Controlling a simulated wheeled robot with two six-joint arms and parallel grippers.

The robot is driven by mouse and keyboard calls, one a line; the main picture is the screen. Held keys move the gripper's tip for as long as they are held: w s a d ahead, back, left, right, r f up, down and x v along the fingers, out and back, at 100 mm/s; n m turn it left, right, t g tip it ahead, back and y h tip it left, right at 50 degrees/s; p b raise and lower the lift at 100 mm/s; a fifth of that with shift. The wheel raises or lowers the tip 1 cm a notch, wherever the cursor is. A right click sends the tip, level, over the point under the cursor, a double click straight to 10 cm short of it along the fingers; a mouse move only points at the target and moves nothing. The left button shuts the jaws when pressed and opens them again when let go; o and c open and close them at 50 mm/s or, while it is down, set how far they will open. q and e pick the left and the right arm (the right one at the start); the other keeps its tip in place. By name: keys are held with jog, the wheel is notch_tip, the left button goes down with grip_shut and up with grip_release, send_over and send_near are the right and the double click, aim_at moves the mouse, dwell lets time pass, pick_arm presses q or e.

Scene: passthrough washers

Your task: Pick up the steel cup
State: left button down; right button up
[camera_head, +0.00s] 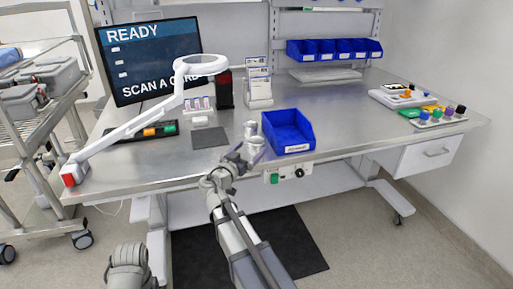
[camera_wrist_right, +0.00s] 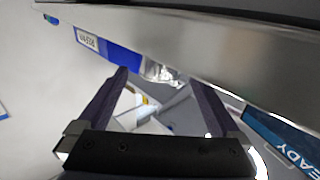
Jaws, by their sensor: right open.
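The steel cup (camera_head: 257,144) is small and shiny and stands near the front edge of the table, left of the blue bin. My right gripper (camera_head: 240,155) is open at the table's front edge, just left of and in front of the cup. In the right wrist view a shiny metal shape, which looks like the cup (camera_wrist_right: 155,70), shows beyond and between the open fingertips (camera_wrist_right: 163,78). A second small metallic item (camera_head: 250,129) stands just behind the cup. My left gripper is out of view.
The blue bin (camera_head: 288,132) with a white label stands close to the right of the cup. A dark mat (camera_head: 210,137) lies to the left. A white magnifier arm (camera_head: 150,115) reaches over the table's left side. A control box (camera_head: 290,174) hangs under the front edge.

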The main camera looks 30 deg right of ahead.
jog(key=shift+r+x, duration=0.15)
jog(key=shift+x, duration=1.15)
jog(key=shift+r+x, duration=0.15)
jog(key=shift+x, duration=1.15)
jog(key=shift+s, duration=0.1)
jog(key=c, duration=1.5)
jog(key=shift+o, duration=0.2)
jog(key=shift+p, duration=0.3)
jog(key=shift+r, duration=0.15)
notch_tip(320, 180, up, 10)
jog(key=p, duration=1)
notch_tip(320, 180, up, 4)
jog(key=p, duration=0.4)
send_over(256, 140)
jog(key=s+a, duration=0.1)
jog(key=s, duration=0.1)
notch_tip(256, 140, down, 4)
jog(key=b, duration=0.4)
jog(key=shift+s, duration=0.1)
